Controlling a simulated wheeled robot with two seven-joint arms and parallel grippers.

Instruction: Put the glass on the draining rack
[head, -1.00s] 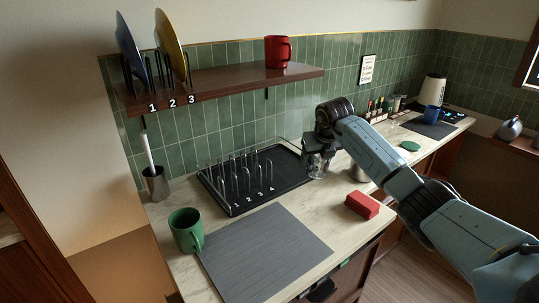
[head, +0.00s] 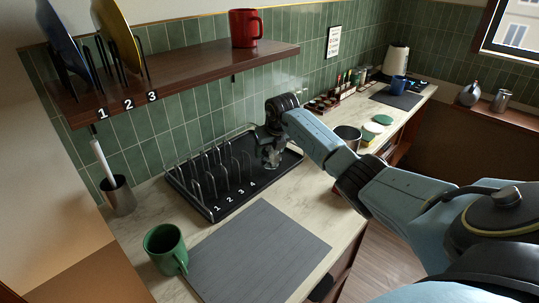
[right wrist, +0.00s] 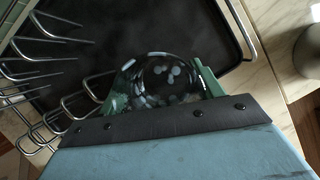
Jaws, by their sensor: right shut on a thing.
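The glass (head: 271,157) is clear and small in the head view, partly covered by my right gripper (head: 270,148). In the right wrist view the glass (right wrist: 165,75) shows from above, patterned with pale spots, between the green fingers of my right gripper (right wrist: 163,85), which is shut on it. The draining rack (head: 214,212) is a black tray with wire prongs and slots numbered 1 to 4. The glass is over the tray's open right part, beside the prongs; I cannot tell whether it touches the tray. My left gripper is not in view.
A green mug (head: 163,247) stands left of a grey mat (head: 255,255) in front of the rack. A utensil cup (head: 118,196) stands left of the rack. A shelf (head: 190,80) with plates and a red mug (head: 245,28) hangs above.

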